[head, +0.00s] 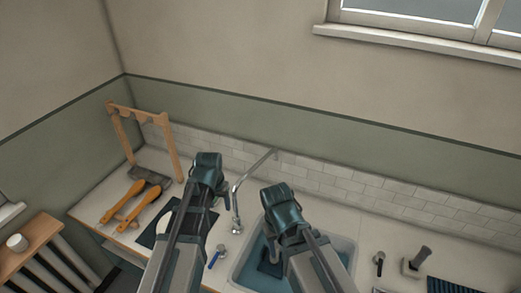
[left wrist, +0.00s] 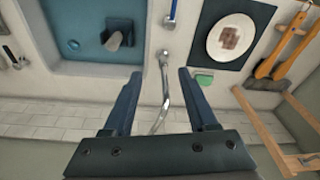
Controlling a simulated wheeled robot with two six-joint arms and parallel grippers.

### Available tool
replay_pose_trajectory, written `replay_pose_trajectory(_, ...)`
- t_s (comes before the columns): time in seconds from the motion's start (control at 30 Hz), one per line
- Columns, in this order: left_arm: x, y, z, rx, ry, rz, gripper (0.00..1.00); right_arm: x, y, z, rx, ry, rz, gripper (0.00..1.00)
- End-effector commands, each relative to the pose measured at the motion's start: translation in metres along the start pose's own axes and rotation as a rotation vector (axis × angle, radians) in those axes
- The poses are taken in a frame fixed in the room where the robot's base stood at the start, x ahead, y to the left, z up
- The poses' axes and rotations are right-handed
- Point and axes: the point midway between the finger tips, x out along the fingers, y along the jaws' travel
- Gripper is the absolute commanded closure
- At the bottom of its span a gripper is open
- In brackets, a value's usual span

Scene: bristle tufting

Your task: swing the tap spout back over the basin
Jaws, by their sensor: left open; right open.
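The chrome tap spout (head: 252,172) rises from its base on the counter at the left of the basin (head: 345,245) and slants back and right towards the tiled wall, not over the basin. In the left wrist view, the spout (left wrist: 162,105) appears between my left gripper's two spread fingers (left wrist: 160,80); I cannot tell whether it is at their depth. In the head view my left gripper (head: 207,162) is left of the spout, its fingertips hidden. My right gripper (head: 281,198) is open and empty, right of the spout, above the basin's back-left part.
The blue basin holds a dark block with a grey piece (left wrist: 118,38). A plate on a dark mat (left wrist: 245,30), a blue-handled tool (head: 216,256) and orange-handled brushes (head: 124,200) lie to the left. A wooden frame (head: 150,108) stands behind. Tools lie right of the basin.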

Motion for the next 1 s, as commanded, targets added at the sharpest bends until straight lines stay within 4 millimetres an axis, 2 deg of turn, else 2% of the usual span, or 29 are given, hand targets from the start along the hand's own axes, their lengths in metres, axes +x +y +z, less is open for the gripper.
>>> replay_pose_trajectory(0.03,0.001,0.002,-0.053,0.049,0.031,0.0,0.42,-0.006,0.001,0.0,0.001,0.0,0.0,0.5)
replay_pose_trajectory(0.1,0.007,0.009,-0.098,0.122,0.074,-0.004,0.42,-0.006,0.001,0.0,0.001,0.0,0.0,0.5)
replay_pose_trajectory(0.3,0.02,0.042,-0.218,0.322,0.187,-0.021,0.42,-0.004,0.0,0.0,0.001,0.0,0.0,0.5)
replay_pose_trajectory(0.4,0.023,0.059,-0.261,0.398,0.231,-0.03,0.42,-0.004,0.0,0.0,0.001,0.0,0.0,0.5)
replay_pose_trajectory(0.5,0.024,0.069,-0.286,0.447,0.259,-0.038,0.42,-0.004,0.0,0.0,0.001,0.0,0.0,0.5)
replay_pose_trajectory(0.6,0.025,0.075,-0.297,0.471,0.273,-0.041,0.42,-0.004,0.0,0.0,0.001,0.0,0.0,0.5)
replay_pose_trajectory(0.83,0.026,0.076,-0.298,0.478,0.277,-0.043,0.42,-0.003,0.0,0.0,0.0,0.0,0.0,0.5)
replay_pose_trajectory(1.0,0.035,0.076,-0.3,0.476,0.276,-0.042,0.42,0.006,-0.001,-0.001,-0.004,0.0,0.0,0.5)
